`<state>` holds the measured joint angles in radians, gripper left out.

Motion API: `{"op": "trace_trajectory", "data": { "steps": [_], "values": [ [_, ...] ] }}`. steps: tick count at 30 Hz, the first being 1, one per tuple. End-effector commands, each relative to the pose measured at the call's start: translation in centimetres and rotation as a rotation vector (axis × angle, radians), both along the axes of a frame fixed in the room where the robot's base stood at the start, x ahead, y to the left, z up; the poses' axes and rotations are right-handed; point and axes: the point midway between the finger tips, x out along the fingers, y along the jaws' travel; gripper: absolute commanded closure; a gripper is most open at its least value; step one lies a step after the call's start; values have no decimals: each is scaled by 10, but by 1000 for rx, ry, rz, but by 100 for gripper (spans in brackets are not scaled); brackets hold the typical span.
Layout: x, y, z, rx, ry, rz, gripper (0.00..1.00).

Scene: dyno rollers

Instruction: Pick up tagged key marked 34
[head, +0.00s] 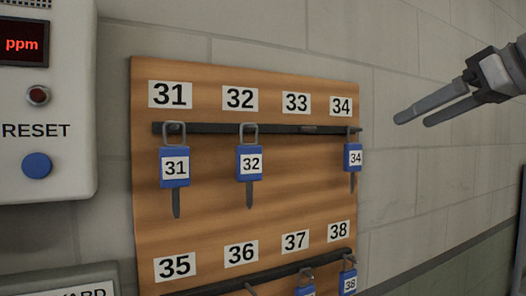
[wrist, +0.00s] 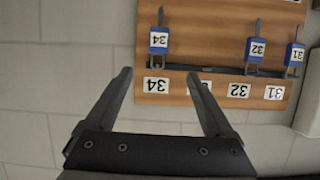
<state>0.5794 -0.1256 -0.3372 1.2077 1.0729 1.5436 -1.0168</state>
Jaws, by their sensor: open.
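The key tagged 34 (head: 353,158) has a blue tag with a white label. It hangs at the right end of the upper dark rail, under the label 34, in the head view. In the wrist view, which shows the board upside down, the key tagged 34 (wrist: 159,41) is at the upper left. My gripper (head: 410,119) is open and empty, to the right of the key and a little higher in the head view. In the wrist view my gripper (wrist: 160,76) has its fingers spread on either side of the 34 label, with the key beyond them.
The wooden board (head: 250,220) also holds key 31 (head: 174,166) and key 32 (head: 250,163) on the upper rail (head: 285,129). The spot under 33 has no key. More keys hang below. A grey box (head: 45,115) is at the left. Wall right of the board is clear.

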Motion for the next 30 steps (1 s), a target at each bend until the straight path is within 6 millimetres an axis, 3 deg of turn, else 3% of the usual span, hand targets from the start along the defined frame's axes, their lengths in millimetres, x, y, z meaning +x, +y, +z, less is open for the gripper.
{"op": "trace_trajectory", "data": {
  "steps": [5,18,30],
  "values": [
    [4,6,-3,-20,4,10,12],
    [82,37,-37,-20,4,9,12],
    [118,47,-48,-18,6,9,12]
  ]
}}
